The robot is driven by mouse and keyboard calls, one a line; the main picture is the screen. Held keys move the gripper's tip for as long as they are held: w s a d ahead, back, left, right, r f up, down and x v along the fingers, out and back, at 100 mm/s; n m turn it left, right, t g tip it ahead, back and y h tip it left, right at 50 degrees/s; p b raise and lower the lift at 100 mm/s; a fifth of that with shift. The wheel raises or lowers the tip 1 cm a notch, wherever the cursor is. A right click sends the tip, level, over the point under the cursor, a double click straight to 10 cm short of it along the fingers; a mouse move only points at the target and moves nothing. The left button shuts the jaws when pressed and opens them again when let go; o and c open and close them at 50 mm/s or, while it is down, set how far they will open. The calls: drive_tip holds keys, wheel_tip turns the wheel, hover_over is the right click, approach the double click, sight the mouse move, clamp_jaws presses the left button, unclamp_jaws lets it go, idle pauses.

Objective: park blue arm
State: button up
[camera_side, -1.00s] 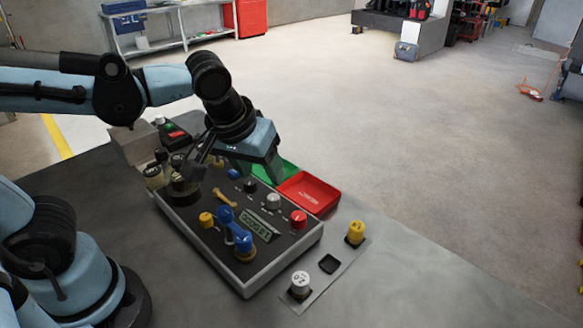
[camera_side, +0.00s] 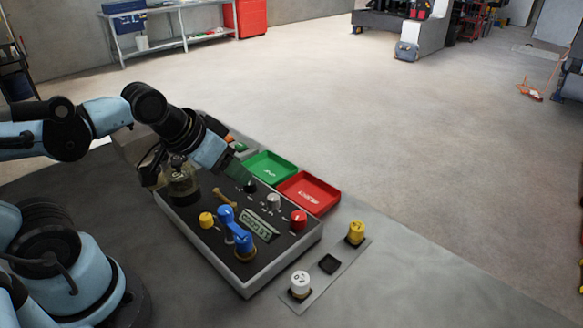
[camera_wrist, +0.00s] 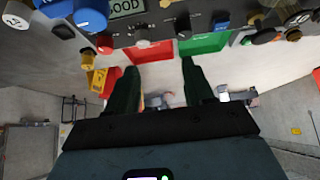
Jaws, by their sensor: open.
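The blue arm (camera_side: 236,230) is a lever on the near right part of the dark control panel (camera_side: 194,235). It runs from a round blue end beside the yellow knob (camera_side: 206,220) to a blue knob on a brass base at the front. In the wrist view only part of the blue arm (camera_wrist: 90,14) shows, at the top left edge. My gripper (camera_side: 238,172) is over the far left part of the panel, apart from the blue arm. Its two dark fingers are spread with nothing between them in the wrist view (camera_wrist: 158,75).
A green tray (camera_side: 271,164) and a red tray (camera_side: 309,189) lie behind the panel. A red knob (camera_side: 298,218) and a small display stand near the blue arm. A plate with a white knob (camera_side: 300,282) and a yellow knob (camera_side: 356,231) lies to the right.

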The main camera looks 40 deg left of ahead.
drive_tip(key=n+g+y, duration=0.3)
drive_tip(key=n+g, duration=0.1)
drive_tip(key=n, duration=0.5)
approach(224, 210)
drive_tip(key=shift+x, duration=4.25)
clamp_jaws()
